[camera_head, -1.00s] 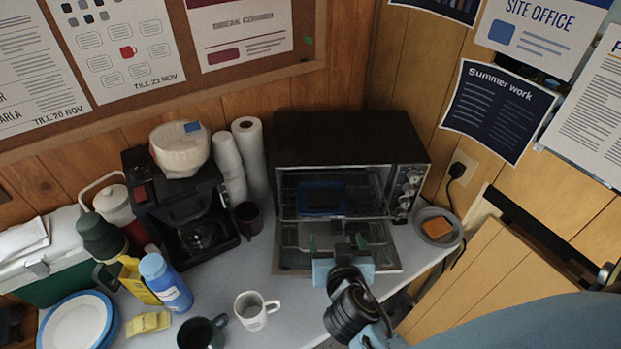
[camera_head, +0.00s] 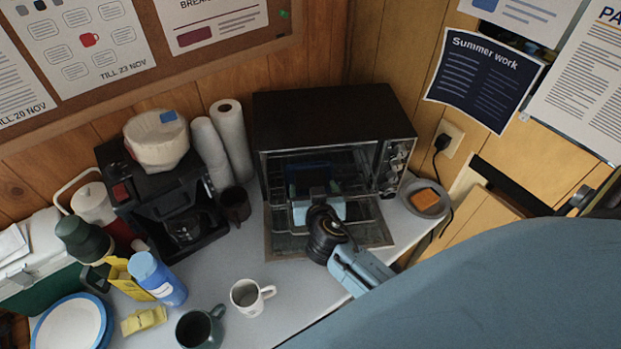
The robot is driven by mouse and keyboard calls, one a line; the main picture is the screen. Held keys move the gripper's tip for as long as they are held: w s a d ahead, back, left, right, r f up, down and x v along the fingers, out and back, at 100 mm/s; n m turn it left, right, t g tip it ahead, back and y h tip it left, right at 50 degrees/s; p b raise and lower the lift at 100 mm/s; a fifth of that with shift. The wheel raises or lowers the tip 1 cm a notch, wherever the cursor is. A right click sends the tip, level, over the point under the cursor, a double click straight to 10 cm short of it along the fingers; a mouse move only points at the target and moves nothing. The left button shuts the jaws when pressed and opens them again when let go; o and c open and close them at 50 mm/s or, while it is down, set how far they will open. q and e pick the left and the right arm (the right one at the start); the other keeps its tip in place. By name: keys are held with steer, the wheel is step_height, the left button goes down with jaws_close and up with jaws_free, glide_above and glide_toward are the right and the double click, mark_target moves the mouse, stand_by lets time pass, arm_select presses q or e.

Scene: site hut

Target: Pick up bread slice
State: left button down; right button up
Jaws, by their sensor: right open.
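An orange-brown square slice (camera_head: 425,198), which looks like the bread slice, lies on a grey plate (camera_head: 441,209) to the right of the toaster oven (camera_head: 335,115). The oven door (camera_head: 372,236) is folded down open. A blue item (camera_head: 309,168) with a dark top sits inside the oven; its details are too dark to tell. My right gripper (camera_head: 317,190) is open at the oven mouth, above the lowered door and in front of the blue item. Its fingertips are hard to make out against the dark inside. My left gripper is not in view.
A white mug (camera_head: 246,298) and a dark green mug (camera_head: 198,330) stand on the counter front. A coffee maker (camera_head: 160,200), paper rolls (camera_head: 232,140) and a dark cup (camera_head: 234,205) stand left of the oven. A blue bottle (camera_head: 160,280) is further left.

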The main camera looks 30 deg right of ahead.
mark_target(311, 179)
steer(key=x, duration=0.3)
steer(key=shift+w+d+f, duration=0.15)
steer(key=shift+w+f, duration=0.05)
steer(key=shift+w, duration=0.05)
steer(key=shift+w+d+f, duration=0.1)
steer(key=shift+w+f, duration=0.05)
steer(key=shift+w, duration=0.15)
steer(key=c, duration=0.6)
step_height(311, 179, up, 18)
steer(key=p, duration=0.3)
steer(key=s+a+f+n+y+b, duration=0.1)
steer(key=s+a+f+y+b, duration=0.1)
steer(key=a+b, duration=0.1)
steer(key=s+a+f+n+y+b, duration=0.1)
steer(key=s+a+f+n+b, duration=0.1)
steer(key=b, duration=0.4)
steer(key=s+a+f+n+t+y+b, duration=0.1)
steer(key=a+f+n+y+b, duration=0.1)
steer(key=a+b, duration=0.2)
steer(key=shift+s+y, duration=0.3)
steer(key=shift+s, duration=0.1)
